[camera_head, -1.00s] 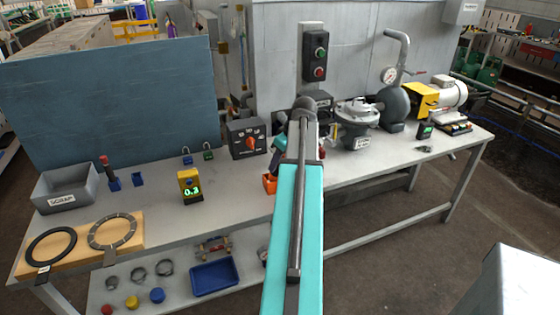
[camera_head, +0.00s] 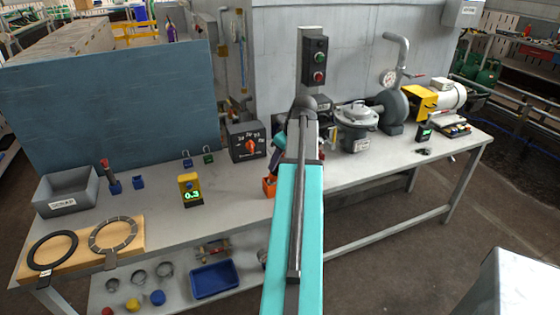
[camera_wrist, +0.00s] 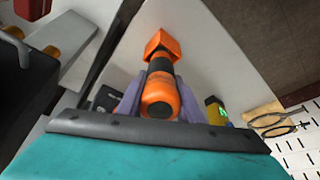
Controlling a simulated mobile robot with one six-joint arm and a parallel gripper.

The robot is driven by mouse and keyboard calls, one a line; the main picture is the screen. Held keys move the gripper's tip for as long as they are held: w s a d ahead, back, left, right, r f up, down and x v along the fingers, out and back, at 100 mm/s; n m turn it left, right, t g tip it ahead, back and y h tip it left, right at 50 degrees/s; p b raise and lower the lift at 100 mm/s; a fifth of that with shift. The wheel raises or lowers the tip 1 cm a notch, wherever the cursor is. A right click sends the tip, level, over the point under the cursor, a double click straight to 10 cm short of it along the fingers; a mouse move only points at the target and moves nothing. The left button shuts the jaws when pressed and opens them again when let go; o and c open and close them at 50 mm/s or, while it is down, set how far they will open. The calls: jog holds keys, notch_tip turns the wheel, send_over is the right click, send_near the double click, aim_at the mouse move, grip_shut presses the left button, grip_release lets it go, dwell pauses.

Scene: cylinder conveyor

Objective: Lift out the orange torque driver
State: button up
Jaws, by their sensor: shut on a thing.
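The orange torque driver (camera_wrist: 160,92), orange with a black middle section, is in the wrist view between the purple-grey fingers of my gripper (camera_wrist: 150,98). My gripper is shut on it. An orange block (camera_wrist: 162,44) shows at the driver's far end; I cannot tell whether the driver is seated in it or clear of it. In the head view an orange piece (camera_head: 269,187) shows at the bench, just left of my teal arm. My arm hides most of the gripper and the driver there.
A black dial box (camera_head: 246,143) stands behind the orange piece. A yellow meter (camera_head: 190,189) is to its left, and a grey scrap bin (camera_head: 66,190) is at the far left. A grey pump-like machine (camera_head: 357,127) stands to the right. The bench middle near the meter is clear.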

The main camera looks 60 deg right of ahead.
jog(key=shift+r+p, duration=1.55)
jog(key=shift+r, duration=1.25)
jog(key=shift+w, duration=0.1)
